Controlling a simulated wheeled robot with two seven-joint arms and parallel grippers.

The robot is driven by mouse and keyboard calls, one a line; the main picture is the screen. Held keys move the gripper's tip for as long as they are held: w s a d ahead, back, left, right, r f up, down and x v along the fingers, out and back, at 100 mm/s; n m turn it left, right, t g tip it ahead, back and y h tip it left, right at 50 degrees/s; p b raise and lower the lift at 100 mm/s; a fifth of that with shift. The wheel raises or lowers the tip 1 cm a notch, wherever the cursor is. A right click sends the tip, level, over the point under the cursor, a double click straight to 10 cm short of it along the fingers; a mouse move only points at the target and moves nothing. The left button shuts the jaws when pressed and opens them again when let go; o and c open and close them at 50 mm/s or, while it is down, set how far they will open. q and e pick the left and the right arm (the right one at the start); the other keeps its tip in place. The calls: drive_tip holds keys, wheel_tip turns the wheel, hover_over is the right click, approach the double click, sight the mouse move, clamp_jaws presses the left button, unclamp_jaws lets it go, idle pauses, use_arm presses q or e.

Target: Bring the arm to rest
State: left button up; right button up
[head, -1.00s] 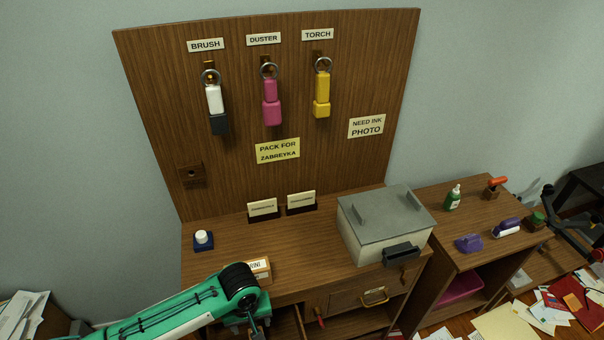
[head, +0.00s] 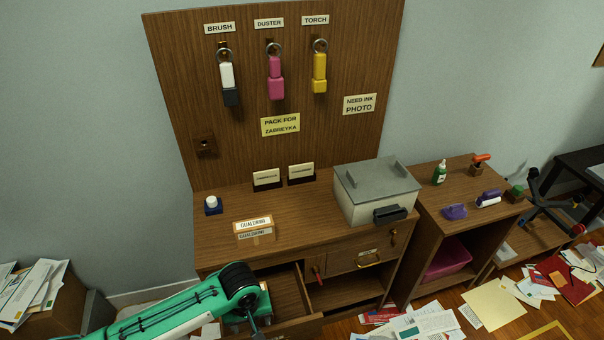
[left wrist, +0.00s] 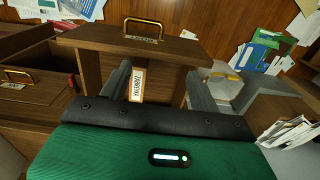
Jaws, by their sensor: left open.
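My green left arm comes in from the lower left of the head view, and its gripper (head: 257,327) hangs low before the desk's open drawer (head: 285,308). In the left wrist view the two grey fingers (left wrist: 160,92) stand apart. A white label (left wrist: 138,85) reading ZABREYKA shows between them, against a brown wooden front; I see nothing held. The fingertips are hard to make out in the head view. My right gripper is not in view.
The desk carries a small box labelled GUALDRINI (head: 254,231), an ink bottle (head: 212,204) and a grey lidded machine (head: 376,190). A pegboard (head: 290,140) with hanging tools stands behind. A lower side table (head: 470,222) is at right. Papers (head: 425,322) litter the floor.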

use_arm(q)
drive_tip(key=s+d+r+m+t+h, duration=0.2)
drive_tip(key=s+d+r+m+h, duration=0.15)
drive_tip(key=s, duration=0.25)
drive_tip(key=s+a+r+m+t+y, duration=0.2)
drive_tip(key=s+a+r+y, duration=0.15)
drive_tip(key=s+a, duration=0.8)
wheel_tip(320, 180, down, 36)
drive_tip(key=a+g+b, duration=0.2)
drive_tip(key=b, duration=0.3)
drive_tip(key=s+a+f+b, duration=0.1)
drive_tip(key=s+f+b, duration=0.1)
drive_tip(key=s+f, duration=0.7)
drive_tip(key=s+a+f+g+b, duration=0.1)
drive_tip(key=s+a+f+b, duration=0.1)
drive_tip(key=s+f, duration=0.7)
wheel_tip(320, 180, down, 5)
drive_tip(key=shift+a+f, duration=0.1)
drive_tip(key=shift+a, duration=0.2)
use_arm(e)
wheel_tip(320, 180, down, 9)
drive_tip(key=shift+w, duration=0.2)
